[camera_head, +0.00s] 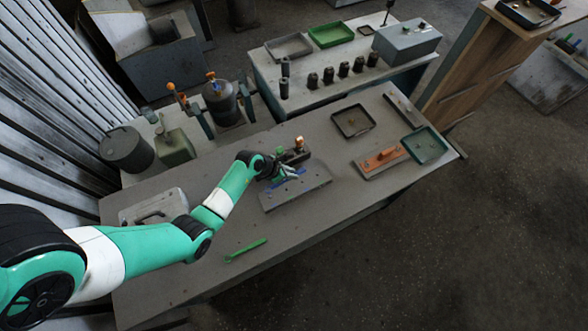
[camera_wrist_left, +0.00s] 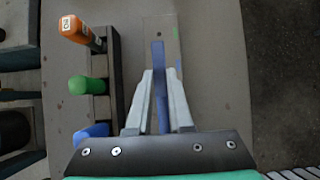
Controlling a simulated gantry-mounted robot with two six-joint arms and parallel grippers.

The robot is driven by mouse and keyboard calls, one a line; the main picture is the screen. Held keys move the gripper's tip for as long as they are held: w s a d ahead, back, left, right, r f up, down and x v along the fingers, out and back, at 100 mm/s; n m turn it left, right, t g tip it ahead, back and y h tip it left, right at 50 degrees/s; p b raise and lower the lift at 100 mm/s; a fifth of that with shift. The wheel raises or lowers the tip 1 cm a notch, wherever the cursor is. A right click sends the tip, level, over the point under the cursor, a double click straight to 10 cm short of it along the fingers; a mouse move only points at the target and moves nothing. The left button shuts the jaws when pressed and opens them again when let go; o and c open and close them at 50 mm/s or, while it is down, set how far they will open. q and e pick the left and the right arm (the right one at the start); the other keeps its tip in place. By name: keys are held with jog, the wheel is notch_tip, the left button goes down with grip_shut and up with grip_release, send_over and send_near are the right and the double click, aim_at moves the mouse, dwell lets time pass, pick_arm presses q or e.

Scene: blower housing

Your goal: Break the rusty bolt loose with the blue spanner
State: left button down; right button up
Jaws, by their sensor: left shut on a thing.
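My left gripper (camera_head: 288,173) is over the grey tool board (camera_head: 296,191) near the middle of the bench. It is shut on the blue spanner (camera_head: 300,171). In the left wrist view, the blue spanner (camera_wrist_left: 158,60) runs as a narrow bar between the two fingers, above the board. I cannot tell whether the spanner still touches the board. A rusty orange block (camera_head: 384,158) with a small raised piece sits on a grey plate to the right. The rusty bolt is too small to make out clearly there. My right gripper is not in view.
A rack with orange (camera_wrist_left: 74,29), green (camera_wrist_left: 86,85) and blue (camera_wrist_left: 94,131) handles stands beside the board. A green spanner (camera_head: 246,250) lies near the front edge. Dark (camera_head: 336,122) and green (camera_head: 442,147) trays lie at the right. Bench between board and rusty block is clear.

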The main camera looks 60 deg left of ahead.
pick_arm(q)
jog(key=shift+f+b, duration=2.3)
jog(key=shift+b, duration=0.15)
jog(key=shift+f, duration=0.5)
jog(key=shift+f, duration=0.1)
jog(key=shift+f, duration=0.15)
